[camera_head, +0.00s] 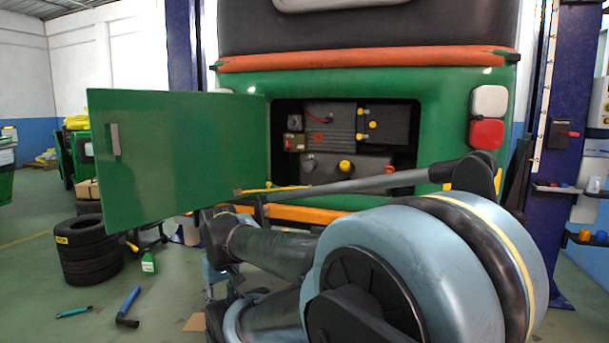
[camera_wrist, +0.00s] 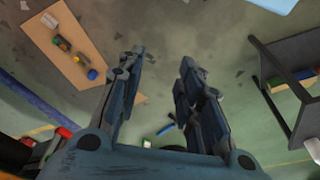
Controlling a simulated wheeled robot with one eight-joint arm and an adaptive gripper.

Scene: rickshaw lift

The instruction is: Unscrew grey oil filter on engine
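The engine (camera_head: 330,125) sits in the open rear bay of the green vehicle (camera_head: 450,100). It has a grey ribbed block, yellow caps and dark parts. A small grey rounded part (camera_head: 309,164) shows at its lower left; I cannot tell if it is the oil filter. My gripper (camera_wrist: 162,62) is open and empty in the wrist view. It points down at the floor, with nothing between its fingers. The engine is not clear in the wrist view. In the head view my arm crosses the front, and the fingers cannot be made out.
The green door (camera_head: 180,150) stands open left of the bay. A blue lift post (camera_head: 556,200) stands right. A brown surface (camera_wrist: 85,25) bears small parts; a dark stand (camera_wrist: 290,60) is right.

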